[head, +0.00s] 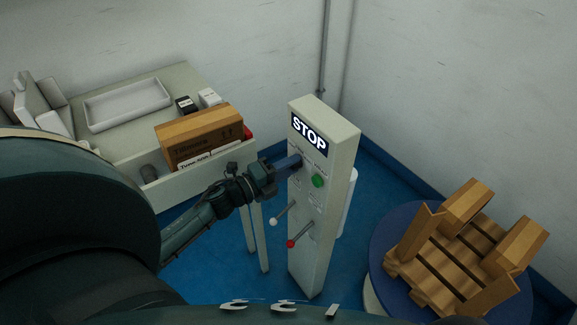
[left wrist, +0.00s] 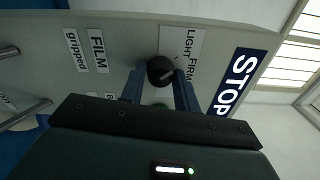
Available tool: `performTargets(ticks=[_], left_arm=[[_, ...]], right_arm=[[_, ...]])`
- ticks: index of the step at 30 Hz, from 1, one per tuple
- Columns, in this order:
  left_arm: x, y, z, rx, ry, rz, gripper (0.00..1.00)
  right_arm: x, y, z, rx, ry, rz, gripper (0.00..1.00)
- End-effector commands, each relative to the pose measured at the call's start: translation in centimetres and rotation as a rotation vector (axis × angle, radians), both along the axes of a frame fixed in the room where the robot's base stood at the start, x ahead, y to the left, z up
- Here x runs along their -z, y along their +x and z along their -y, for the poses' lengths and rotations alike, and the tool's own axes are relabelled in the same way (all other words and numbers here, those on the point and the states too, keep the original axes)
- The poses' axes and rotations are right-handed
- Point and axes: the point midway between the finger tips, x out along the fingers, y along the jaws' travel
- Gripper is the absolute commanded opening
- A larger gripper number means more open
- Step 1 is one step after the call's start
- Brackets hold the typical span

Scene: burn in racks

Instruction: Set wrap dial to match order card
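The wrap dial, a black round knob (left wrist: 160,71), is on the grey control post (head: 325,200), beside a label reading LIGHT and FIRM (left wrist: 181,52). My left gripper (head: 296,162) is at the post's face, just under the STOP sign. In the left wrist view my left gripper's blue fingertips (left wrist: 160,80) stand on either side of the dial, very close to it; whether they press on it I cannot tell. The dial's pointer is not clear. A white card strip (head: 195,163) with small print lies against the brown box; whether it is the order card I cannot tell. My right gripper is not seen.
A green button (head: 318,181), a white-tipped lever (head: 274,221) and a red-tipped lever (head: 291,243) stick out below my left gripper. A bench (head: 160,190) with a brown box (head: 190,140) and tray (head: 128,104) stands left. A wooden pallet (head: 450,265) sits on a blue turntable (head: 376,235) right.

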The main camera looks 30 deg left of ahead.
Motion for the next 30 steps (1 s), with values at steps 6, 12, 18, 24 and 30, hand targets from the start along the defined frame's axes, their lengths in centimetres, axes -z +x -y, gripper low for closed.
performTargets(ticks=[6, 12, 18, 24, 30], left_arm=[[0.0, 0.0, 0.0, -0.001, 0.001, 0.001, 0.49], [0.0, 0.0, 0.0, 0.0, 0.001, 0.0, 0.52], [0.1, -0.9, -0.4, -0.001, 0.002, -0.001, 0.52], [0.2, -4.6, -1.9, -0.002, 0.001, -0.005, 0.52], [0.2, -8.7, -3.6, -0.002, 0.001, -0.004, 0.52]], right_arm=[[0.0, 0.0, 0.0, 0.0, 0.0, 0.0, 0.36], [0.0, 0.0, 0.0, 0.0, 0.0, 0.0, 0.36], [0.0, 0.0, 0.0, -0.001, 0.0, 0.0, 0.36], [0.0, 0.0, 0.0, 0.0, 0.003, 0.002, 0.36], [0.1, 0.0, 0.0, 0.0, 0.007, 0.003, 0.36]])
